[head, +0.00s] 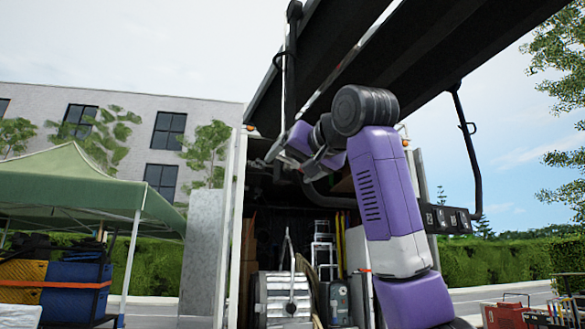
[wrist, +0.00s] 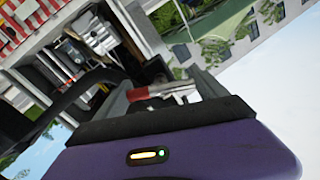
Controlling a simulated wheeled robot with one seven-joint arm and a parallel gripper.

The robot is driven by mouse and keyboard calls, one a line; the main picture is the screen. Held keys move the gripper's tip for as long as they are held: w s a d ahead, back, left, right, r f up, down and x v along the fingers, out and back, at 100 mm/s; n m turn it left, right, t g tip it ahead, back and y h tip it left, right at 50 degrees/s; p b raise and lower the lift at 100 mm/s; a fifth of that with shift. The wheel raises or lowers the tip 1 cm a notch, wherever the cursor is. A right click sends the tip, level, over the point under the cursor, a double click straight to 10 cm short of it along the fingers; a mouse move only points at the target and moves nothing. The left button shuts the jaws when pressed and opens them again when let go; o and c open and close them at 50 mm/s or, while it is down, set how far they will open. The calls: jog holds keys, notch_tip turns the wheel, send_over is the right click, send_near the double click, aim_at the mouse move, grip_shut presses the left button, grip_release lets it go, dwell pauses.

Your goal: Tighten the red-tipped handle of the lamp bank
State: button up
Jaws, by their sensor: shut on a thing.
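The lamp bank (head: 410,62) is a long black housing overhead at the upper right of the head view. Its red-tipped handle (wrist: 176,89) shows in the wrist view as a short metal lever with a red end, lying crosswise between the fingers. My gripper (wrist: 162,92) is shut on the handle. In the head view my gripper (head: 268,158) is raised beneath the left end of the lamp bank, beside its thin upright rod. The handle is too small to make out in the head view.
An open truck (head: 228,230) with equipment inside stands behind my arm. A black tube (wrist: 88,84) curves close to the gripper in the wrist view. A green canopy (head: 80,185) is at left, and red toolboxes (head: 505,314) are at lower right.

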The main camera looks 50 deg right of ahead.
jog(key=m, duration=0.6)
jog(key=shift+a, duration=0.15)
jog(key=m, duration=0.5)
jog(key=shift+r, duration=0.15)
jog(key=shift+m, duration=0.8)
jog(key=shift+p, duration=0.3)
jog(key=o, duration=1.3)
